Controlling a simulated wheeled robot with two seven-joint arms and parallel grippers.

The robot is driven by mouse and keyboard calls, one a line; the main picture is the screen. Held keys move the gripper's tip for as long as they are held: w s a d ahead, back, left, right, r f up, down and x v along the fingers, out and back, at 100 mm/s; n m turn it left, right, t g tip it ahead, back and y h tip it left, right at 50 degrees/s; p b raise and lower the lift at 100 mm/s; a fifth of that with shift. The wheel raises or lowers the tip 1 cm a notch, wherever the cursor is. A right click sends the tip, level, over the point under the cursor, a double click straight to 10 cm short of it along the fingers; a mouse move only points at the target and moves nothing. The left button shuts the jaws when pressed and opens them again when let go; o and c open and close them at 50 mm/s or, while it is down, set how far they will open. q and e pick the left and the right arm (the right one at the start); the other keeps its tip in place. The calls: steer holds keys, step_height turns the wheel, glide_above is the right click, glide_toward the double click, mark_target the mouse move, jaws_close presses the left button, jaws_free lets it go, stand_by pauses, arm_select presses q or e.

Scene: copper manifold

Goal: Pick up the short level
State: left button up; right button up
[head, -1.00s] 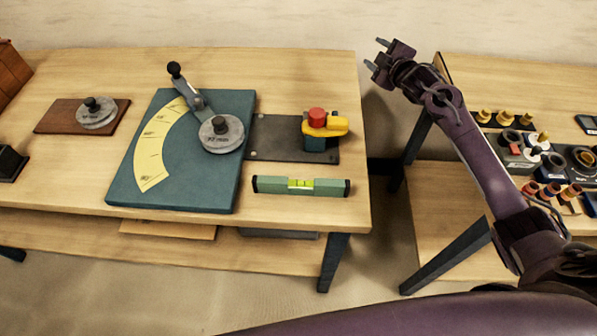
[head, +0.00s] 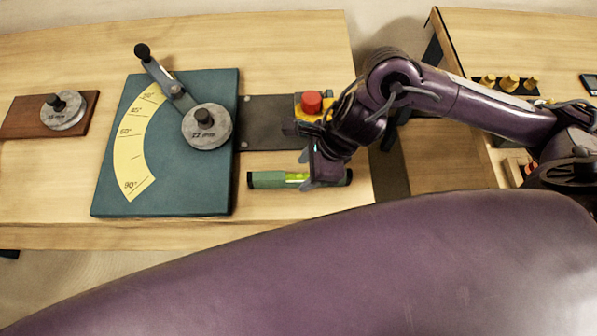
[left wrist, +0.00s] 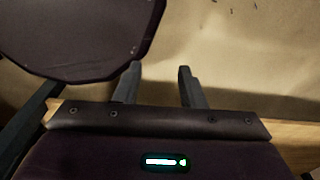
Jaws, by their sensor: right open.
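The short level (head: 268,180) is a green bar with black ends and a yellow-green vial, lying near the front right edge of the left table. My right gripper (head: 308,170) is open over the level's right half and hides part of it; I cannot tell whether the fingers touch it. The level's right black end shows beyond the gripper. My left gripper is not seen in the head view; in the left wrist view its two fingers (left wrist: 157,84) stand apart with nothing between them.
A teal angle board (head: 165,190) with a yellow scale and weighted lever stands left of the level. A dark plate (head: 265,120) with a red button (head: 312,102) lies behind it. A wooden board with a weight (head: 62,110) is far left. My purple arm fills the foreground.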

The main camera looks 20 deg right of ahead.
mark_target(300, 174)
steer(key=shift+p+x, duration=0.6)
steer(key=shift+x, duration=0.55)
steer(key=f, duration=0.1)
steer(key=w+f, duration=0.1)
steer(key=shift+a+f, duration=0.2)
steer(key=shift+f, duration=0.15)
arm_select(q)
steer(key=shift+w+d+r, duration=0.15)
steer(key=shift+w+r, duration=0.4)
steer(key=shift+r, duration=0.3)
arm_select(e)
jaws_close()
